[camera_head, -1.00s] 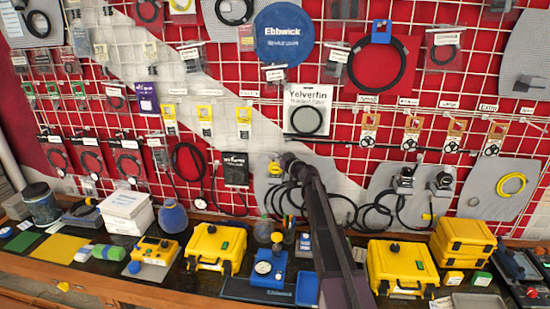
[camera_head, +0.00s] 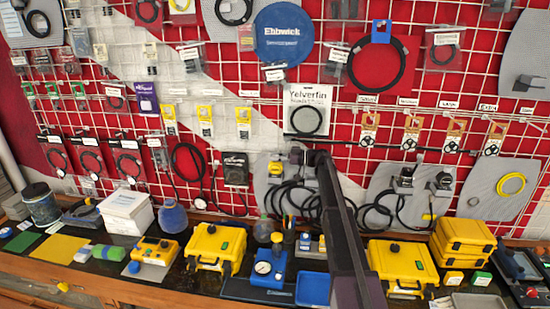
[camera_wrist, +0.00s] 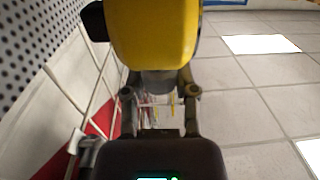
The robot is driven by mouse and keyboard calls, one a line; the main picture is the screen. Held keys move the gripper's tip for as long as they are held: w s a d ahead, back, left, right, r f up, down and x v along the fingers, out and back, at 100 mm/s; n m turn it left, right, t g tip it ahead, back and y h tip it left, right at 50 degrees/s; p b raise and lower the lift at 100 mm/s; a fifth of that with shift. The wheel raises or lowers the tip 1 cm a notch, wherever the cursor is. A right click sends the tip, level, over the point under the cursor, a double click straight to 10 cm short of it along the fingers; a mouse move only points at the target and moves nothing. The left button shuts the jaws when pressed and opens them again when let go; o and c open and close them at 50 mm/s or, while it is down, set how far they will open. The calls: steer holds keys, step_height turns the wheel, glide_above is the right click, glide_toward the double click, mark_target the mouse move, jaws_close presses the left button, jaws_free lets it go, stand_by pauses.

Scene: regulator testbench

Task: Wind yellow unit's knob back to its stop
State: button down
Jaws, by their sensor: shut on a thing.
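The yellow unit (camera_wrist: 155,35) fills the top middle of the wrist view, and its grey knob (camera_wrist: 158,82) faces my gripper. My gripper (camera_wrist: 160,92) is shut on this knob, with one finger on each side. In the head view a small yellow body (camera_head: 275,168) shows on a grey wall panel, beside the end of my arm. The arm hides part of it there, and the knob cannot be made out in that view.
Black hoses (camera_head: 290,198) hang below the arm's end. On the bench stand yellow cases (camera_head: 214,245), a blue gauge block (camera_head: 266,268) and a yellow meter (camera_head: 154,250). A perforated panel (camera_wrist: 35,40) runs close along the left of the wrist view.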

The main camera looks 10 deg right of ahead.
steer(key=shift+n+g+y, duration=0.3)
steer(key=shift+n+g, duration=0.8)
steer(key=shift+g, duration=0.6)
steer(key=shift+c, duration=1.8)
jaws_free()
steer(key=shift+d, duration=0.1)
